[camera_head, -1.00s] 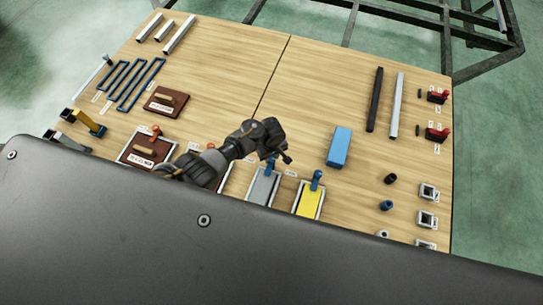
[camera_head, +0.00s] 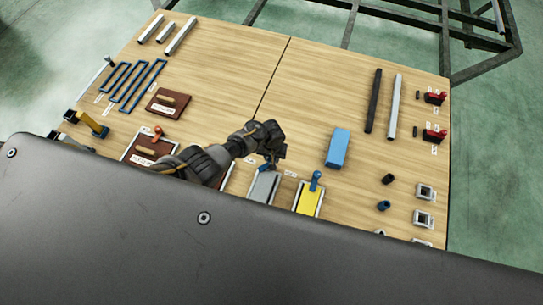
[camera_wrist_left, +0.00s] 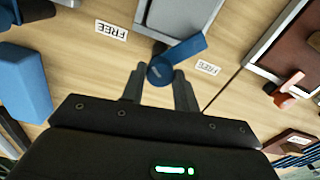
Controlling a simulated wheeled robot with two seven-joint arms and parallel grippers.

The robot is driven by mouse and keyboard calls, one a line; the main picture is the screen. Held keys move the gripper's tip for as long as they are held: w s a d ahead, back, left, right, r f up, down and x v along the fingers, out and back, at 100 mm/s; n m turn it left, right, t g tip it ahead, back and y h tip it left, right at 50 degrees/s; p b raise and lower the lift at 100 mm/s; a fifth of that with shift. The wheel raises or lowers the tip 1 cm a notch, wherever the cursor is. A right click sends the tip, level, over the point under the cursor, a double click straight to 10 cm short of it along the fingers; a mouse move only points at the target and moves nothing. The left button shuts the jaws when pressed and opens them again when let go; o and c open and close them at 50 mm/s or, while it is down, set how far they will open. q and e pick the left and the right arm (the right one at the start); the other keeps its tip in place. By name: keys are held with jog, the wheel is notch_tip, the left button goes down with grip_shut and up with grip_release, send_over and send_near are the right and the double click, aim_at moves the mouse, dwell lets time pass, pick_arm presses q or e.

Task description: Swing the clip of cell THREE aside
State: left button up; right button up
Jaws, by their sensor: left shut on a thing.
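My left gripper (camera_wrist_left: 159,88) is shut on the round end of a blue clip (camera_wrist_left: 184,55). The clip's bar slants across the near edge of the grey cell (camera_wrist_left: 180,14); I cannot tell whether it still overlaps the panel. In the head view the gripper (camera_head: 272,150) is at the far edge of this grey cell (camera_head: 264,187), third from the left, with the clip (camera_head: 264,167) partly hidden below it. Small white labels (camera_wrist_left: 111,30) lie near the clip; no cell number is readable. My right gripper is not in view.
The yellow cell (camera_head: 308,200) with its own blue clip (camera_head: 316,181) is just right. A blue block (camera_head: 338,147) stands beyond it. A brown cell (camera_head: 145,152) with a red clip is left. My forearm hides the cell between. The table's middle is clear.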

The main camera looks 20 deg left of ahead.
pick_arm(q)
jog(key=m, duration=0.5)
jog(key=shift+s+m, duration=0.1)
jog(key=shift+m, duration=0.2)
jog(key=m, duration=0.4)
jog(key=shift+m, duration=0.7)
jog(key=o, duration=1)
jog(key=shift+c, duration=0.2)
jog(key=shift+r, duration=0.1)
